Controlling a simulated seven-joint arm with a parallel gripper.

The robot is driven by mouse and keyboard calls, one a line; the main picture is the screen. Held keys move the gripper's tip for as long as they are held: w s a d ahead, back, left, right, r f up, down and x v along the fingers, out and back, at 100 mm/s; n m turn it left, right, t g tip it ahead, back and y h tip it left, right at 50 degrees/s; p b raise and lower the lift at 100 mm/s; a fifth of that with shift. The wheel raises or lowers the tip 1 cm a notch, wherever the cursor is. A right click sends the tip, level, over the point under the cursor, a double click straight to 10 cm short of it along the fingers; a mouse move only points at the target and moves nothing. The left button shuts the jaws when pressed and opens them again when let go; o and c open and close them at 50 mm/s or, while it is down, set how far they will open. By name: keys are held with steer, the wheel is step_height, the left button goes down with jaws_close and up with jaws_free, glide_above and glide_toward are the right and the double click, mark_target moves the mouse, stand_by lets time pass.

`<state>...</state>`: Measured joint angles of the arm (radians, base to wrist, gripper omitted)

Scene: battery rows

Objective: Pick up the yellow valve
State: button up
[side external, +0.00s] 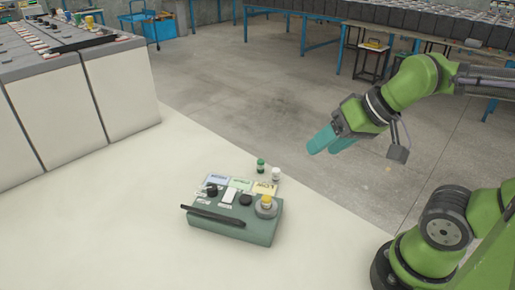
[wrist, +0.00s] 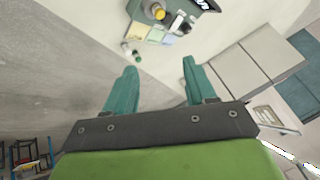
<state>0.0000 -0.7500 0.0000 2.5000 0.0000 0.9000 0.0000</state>
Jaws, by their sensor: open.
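The yellow valve (side external: 267,201) sits upright on a round grey holder at the right front corner of a grey-green box (side external: 262,234) on the white table. In the wrist view the yellow valve (wrist: 159,13) is near the top edge, and the box (wrist: 140,28) is partly cut off there. My gripper (side external: 330,146) is up and to the right of the box, well apart from it. In the wrist view its two teal fingers (wrist: 159,70) are spread, with nothing between them.
A green-capped vial (side external: 261,165) and a white-capped vial (side external: 276,174) stand just behind the box. A black pen-like bar (side external: 212,215) lies along its front left. Large grey battery blocks (side external: 80,100) stand at the left. The white table (side external: 110,225) is mostly clear.

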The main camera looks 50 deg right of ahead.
steer(key=n+g, duration=0.4)
steer(key=n, duration=0.7)
glide_above(267, 197)
steer(key=s+d, duration=0.2)
steer(key=shift+y, duration=0.3)
step_height(267, 197, down, 12)
steer(key=shift+w+f, duration=0.1)
steer(key=shift+f, duration=0.05)
steer(key=shift+a+x, duration=0.15)
steer(key=shift+x, duration=1.2)
steer(key=shift+a+x, duration=0.15)
steer(key=shift+x, duration=1.2)
steer(key=shift+c, duration=0.2)
jaws_close()
